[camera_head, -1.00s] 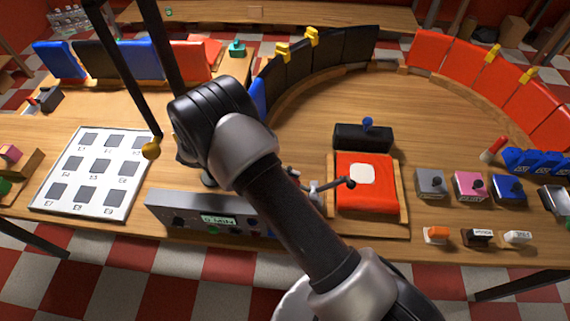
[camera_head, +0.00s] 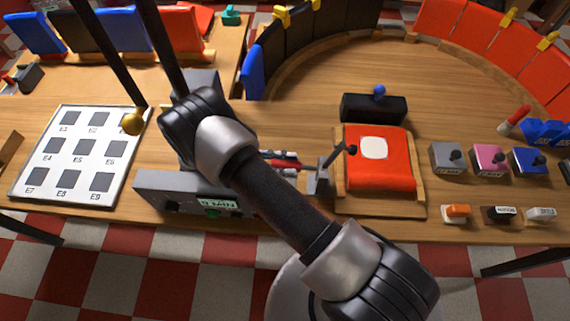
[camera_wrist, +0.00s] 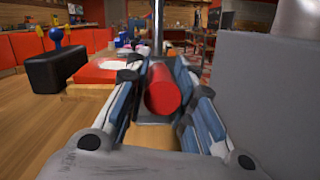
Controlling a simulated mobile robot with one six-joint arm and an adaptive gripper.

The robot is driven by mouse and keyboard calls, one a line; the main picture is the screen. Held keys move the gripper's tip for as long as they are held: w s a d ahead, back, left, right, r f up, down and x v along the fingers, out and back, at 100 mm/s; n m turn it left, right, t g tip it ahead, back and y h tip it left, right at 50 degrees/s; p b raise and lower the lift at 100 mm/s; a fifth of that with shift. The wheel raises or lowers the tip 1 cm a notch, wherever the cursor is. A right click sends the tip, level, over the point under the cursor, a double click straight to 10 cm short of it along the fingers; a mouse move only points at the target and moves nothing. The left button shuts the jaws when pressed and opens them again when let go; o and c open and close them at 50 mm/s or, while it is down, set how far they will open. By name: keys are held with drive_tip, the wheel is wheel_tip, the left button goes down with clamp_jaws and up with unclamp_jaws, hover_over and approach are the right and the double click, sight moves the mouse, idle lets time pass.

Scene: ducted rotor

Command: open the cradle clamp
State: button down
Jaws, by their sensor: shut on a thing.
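A red cylindrical handle (camera_wrist: 163,92) lies between the fingers of my gripper (camera_wrist: 160,72) in the wrist view, its round end facing the camera. The gripper is shut on it. In the head view a strip of red (camera_head: 283,157) shows beside my forearm, which hides most of the gripper. A small grey clamp bracket (camera_head: 318,181) with a dark-knobbed lever (camera_head: 339,157) stands just right of it, the lever slanting up to the right. I cannot tell how the red handle joins the bracket.
A red pad (camera_head: 378,178) on a wooden tray lies right of the clamp. A black block with a blue knob (camera_head: 374,108) stands behind it. A grey control box (camera_head: 165,193) stands front left, and a white numbered board (camera_head: 75,155) lies farther left.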

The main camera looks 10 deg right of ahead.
drive_tip(key=shift+f, duration=0.1)
drive_tip(key=c, duration=1.4)
unclamp_jaws()
drive_tip(key=shift+o, duration=0.2)
